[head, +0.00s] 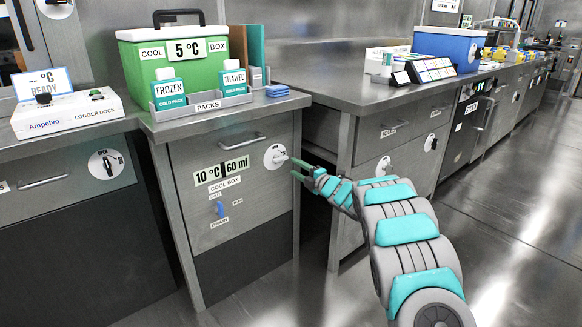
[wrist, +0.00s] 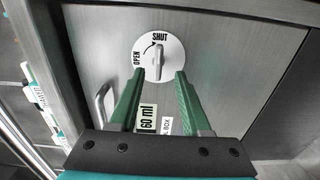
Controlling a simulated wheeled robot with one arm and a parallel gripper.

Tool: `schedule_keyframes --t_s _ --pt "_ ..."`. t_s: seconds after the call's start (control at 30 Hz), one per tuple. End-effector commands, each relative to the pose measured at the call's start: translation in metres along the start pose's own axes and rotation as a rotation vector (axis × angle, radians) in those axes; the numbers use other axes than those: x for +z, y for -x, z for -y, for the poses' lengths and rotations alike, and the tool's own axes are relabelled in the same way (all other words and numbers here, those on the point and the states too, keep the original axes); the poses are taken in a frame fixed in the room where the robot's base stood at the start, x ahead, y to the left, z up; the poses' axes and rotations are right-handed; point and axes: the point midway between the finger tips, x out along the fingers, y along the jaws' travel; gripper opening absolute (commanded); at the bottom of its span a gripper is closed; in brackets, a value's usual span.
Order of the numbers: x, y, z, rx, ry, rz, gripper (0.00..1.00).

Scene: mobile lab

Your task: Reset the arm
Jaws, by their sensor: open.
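My arm reaches from the lower right of the head view toward the front of the cool box cabinet (head: 235,185). My gripper (head: 292,168) is open in front of a round white dial with a knob (head: 275,156). In the wrist view the green fingers of my gripper (wrist: 157,80) stand apart, with the grey knob (wrist: 157,60) just beyond and between their tips. The dial is marked OPEN and SHUT, and the knob's handle points toward SHUT. I cannot tell whether the fingers touch the knob.
A green cool box (head: 175,58) and cold packs (head: 168,92) stand on the counter above. A logger dock (head: 68,112) is at the left. Another counter with a blue box (head: 450,48) runs along the right. The floor (head: 510,200) at the right is clear.

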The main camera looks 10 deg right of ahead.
Motion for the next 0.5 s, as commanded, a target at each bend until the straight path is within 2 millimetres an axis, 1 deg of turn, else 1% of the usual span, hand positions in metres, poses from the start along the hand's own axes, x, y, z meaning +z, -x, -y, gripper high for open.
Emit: schedule_keyframes --t_s 0.03,0.17,0.5 --pt "0.0003 0.0040 0.0003 -0.001 0.000 0.001 0.47" --pt "-0.0003 0.0089 -0.0009 0.002 0.001 0.000 0.47" --pt "-0.0003 0.0098 -0.0014 0.001 0.000 0.001 0.47"
